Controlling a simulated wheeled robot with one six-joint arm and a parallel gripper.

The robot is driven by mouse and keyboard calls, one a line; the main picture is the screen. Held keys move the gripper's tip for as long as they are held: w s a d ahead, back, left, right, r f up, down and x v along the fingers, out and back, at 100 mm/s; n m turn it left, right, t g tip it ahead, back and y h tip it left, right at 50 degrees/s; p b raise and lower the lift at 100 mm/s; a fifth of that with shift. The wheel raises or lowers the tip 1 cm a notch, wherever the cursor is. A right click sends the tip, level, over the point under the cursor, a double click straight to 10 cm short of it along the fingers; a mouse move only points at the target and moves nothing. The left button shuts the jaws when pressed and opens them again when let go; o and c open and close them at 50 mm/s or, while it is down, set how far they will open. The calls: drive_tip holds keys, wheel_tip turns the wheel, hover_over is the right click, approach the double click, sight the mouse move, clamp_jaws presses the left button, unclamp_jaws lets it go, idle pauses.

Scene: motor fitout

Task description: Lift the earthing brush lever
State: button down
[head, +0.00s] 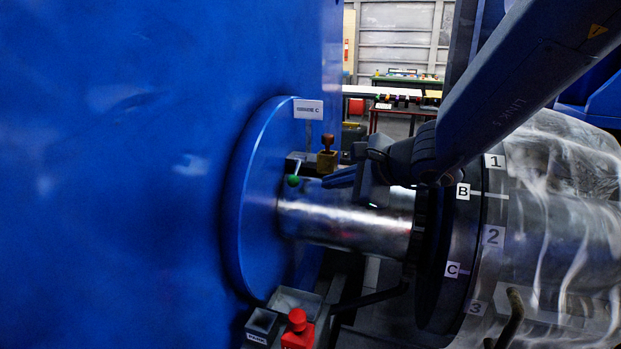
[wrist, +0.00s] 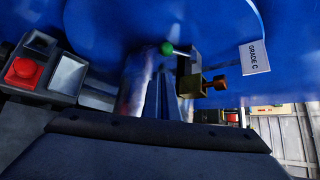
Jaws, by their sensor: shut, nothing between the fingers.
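A green ball knob (head: 293,181) sits on a small lever by the bright metal shaft (head: 345,222), close to the blue round flange. The knob also shows in the wrist view (wrist: 167,48), just beyond the fingertips. Beside it is a brass block with a brown knob (head: 327,153), mounted on a dark holder above the shaft. My gripper (head: 328,180) is shut and empty, above the shaft and right of the green knob. A small gap shows between the fingertips and the knob in the head view.
A large blue housing (head: 120,150) fills the left. A dark disc and grey drum (head: 550,210) with letter and number labels stand right. A red button box (head: 298,330) and small trays lie below the shaft. A bench (head: 405,84) stands far behind.

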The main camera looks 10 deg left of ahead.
sight(296, 172)
drive_tip(key=shift+w+a+r, duration=0.2)
drive_tip(key=shift+p+x, duration=1.05)
drive_tip(key=shift+x, duration=3.9)
